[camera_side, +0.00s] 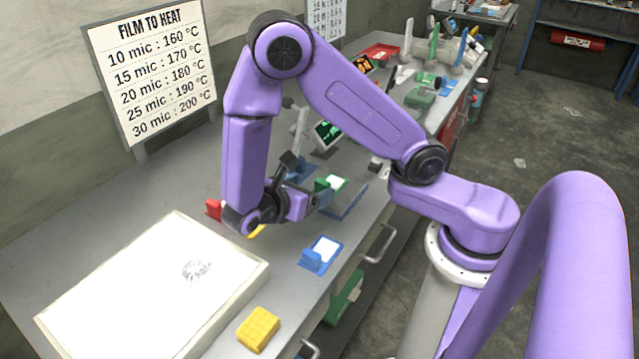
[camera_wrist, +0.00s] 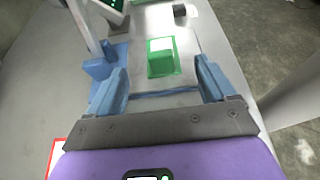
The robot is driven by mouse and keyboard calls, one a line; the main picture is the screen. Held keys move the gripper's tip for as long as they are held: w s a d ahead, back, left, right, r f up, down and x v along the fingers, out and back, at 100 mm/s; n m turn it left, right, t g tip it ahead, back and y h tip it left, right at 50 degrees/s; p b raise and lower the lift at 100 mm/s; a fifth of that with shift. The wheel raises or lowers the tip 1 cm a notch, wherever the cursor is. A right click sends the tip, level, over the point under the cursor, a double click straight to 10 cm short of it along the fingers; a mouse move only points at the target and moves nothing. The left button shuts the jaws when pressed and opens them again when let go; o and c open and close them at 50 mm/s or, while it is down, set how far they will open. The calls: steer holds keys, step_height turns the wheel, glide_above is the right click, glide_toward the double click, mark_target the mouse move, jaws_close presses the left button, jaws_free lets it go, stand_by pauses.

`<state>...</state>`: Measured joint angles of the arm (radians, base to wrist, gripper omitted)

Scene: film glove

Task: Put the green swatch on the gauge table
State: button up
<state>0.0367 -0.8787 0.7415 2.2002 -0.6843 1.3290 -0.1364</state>
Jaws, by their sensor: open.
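The green swatch (camera_wrist: 163,58), a green frame with a pale window and a raised green block, lies between and beyond my fingertips in the wrist view. It also shows in the side view (camera_side: 331,184), just beyond my gripper (camera_side: 317,199). My gripper (camera_wrist: 162,76) is open and empty, its blue fingers on either side of the swatch's line. A flat grey plate with a blue edge (camera_wrist: 165,93) lies under or just before the swatch; it may be the gauge table, but I cannot tell surely. A blue stand with a pale upright (camera_wrist: 101,66) is beside it.
A blue swatch (camera_side: 322,252) lies near the bench edge, with a yellow block (camera_side: 259,329) further forward. A red piece (camera_side: 213,208) is partly behind my wrist. A large white panel (camera_side: 150,290) fills the front left. A green display (camera_side: 326,133) stands behind.

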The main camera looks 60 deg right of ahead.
steer(key=v, duration=0.3)
steer(key=shift+a+r, duration=0.1)
steer(key=s+r+m+y, duration=0.2)
steer(key=s+r+y, duration=0.1)
steer(key=s+y, duration=0.4)
steer(key=s+r+m+y, duration=0.3)
steer(key=s+y, duration=0.3)
steer(key=s, duration=0.3)
steer(key=shift+s+d+r+y, duration=0.4)
steer(key=shift+d+r, duration=0.1)
steer(key=shift+r, duration=0.25)
steer(key=shift+w, duration=0.1)
